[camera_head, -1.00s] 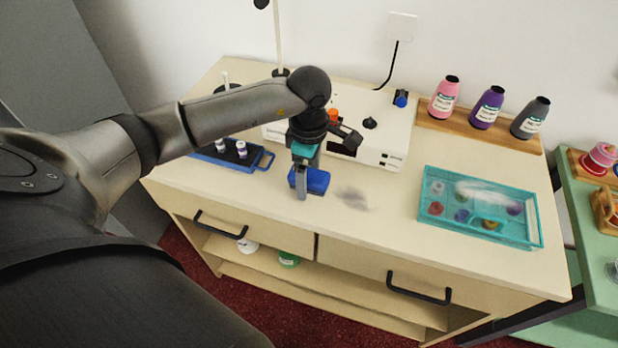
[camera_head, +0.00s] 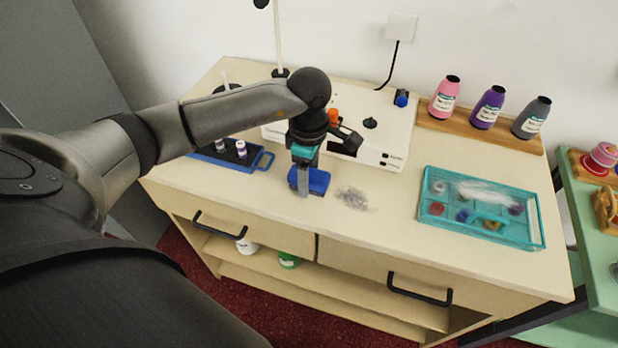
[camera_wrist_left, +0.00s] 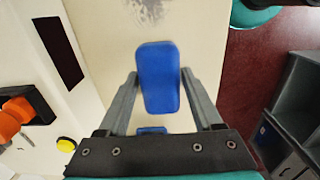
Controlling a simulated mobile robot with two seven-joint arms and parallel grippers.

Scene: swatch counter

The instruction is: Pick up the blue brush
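The blue brush (camera_head: 318,181) sits on the wooden counter near its front edge, partly hidden by my left gripper (camera_head: 304,184) in the head view. In the left wrist view the blue brush (camera_wrist_left: 158,80) shows as a rounded blue block between the two fingers of the left gripper (camera_wrist_left: 159,74). The fingers are spread, one on each side of it, close to its edges; I cannot tell whether either touches it. A small blue part also shows nearer the palm. My right gripper is in neither view.
A grey lint patch (camera_head: 354,197) lies right of the brush. A white machine (camera_head: 385,143) stands behind, a blue tray with small bottles (camera_head: 262,166) at left, a teal tray (camera_head: 430,214) at right. Bottles stand on a wooden board (camera_head: 425,120) at the back. Counter between brush and teal tray is mostly clear.

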